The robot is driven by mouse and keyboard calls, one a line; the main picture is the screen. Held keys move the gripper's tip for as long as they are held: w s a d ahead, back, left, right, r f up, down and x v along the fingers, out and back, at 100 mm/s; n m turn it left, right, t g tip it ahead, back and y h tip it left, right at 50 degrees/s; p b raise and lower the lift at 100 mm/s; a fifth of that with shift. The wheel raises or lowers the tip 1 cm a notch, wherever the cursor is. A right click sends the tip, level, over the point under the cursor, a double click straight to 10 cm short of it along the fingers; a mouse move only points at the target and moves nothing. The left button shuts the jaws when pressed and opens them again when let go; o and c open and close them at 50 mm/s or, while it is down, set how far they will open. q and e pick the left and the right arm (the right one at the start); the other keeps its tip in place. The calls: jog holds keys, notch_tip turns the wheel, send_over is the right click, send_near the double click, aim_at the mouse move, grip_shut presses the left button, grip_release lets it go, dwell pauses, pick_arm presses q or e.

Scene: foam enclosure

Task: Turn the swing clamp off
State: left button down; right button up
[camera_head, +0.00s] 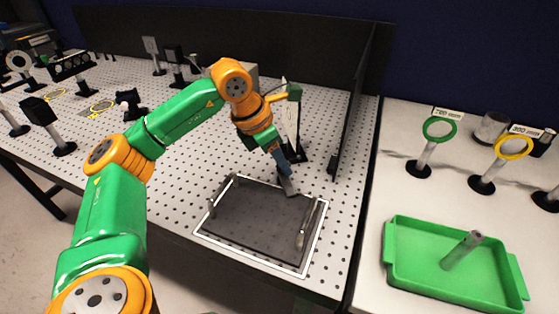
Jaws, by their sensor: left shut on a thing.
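My left arm comes in from the left, and its gripper (287,180) points down at the back right corner of a dark plate (250,222). It is shut on a small grey piece (288,188) there; the fingers hide most of it, and I cannot tell whether it is part of the swing clamp. A long silver metal piece (307,225), possibly the clamp's arm or handle, lies along the plate's right side, apart from the gripper. My right gripper is out of view.
A black foam wall (357,95) rises to the right. A green tray (430,285) with a post and ring mounts stand on the right-hand table. The perforated table (175,190) left of the plate is clear.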

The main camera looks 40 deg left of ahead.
pick_arm(q)
jog(key=n+y, duration=0.1)
jog(key=n, duration=0.3)
jog(key=shift+d+t+y, duration=0.2)
jog(key=shift+t+y, duration=0.1)
jog(key=shift+y, duration=0.1)
jog(key=shift+d+n+y+b, duration=0.15)
jog(key=shift+n+y, duration=0.35)
jog(key=shift+n, duration=0.9)
jog(key=shift+d+n+y+b, duration=0.1)
jog(key=shift+n+y+b, duration=0.3)
jog(key=shift+n, duration=1)
jog(key=c, duration=0.5)
grip_release()
jog(key=shift+a, duration=0.1)
jog(key=p+v, duration=0.2)
jog(key=v, duration=0.5)
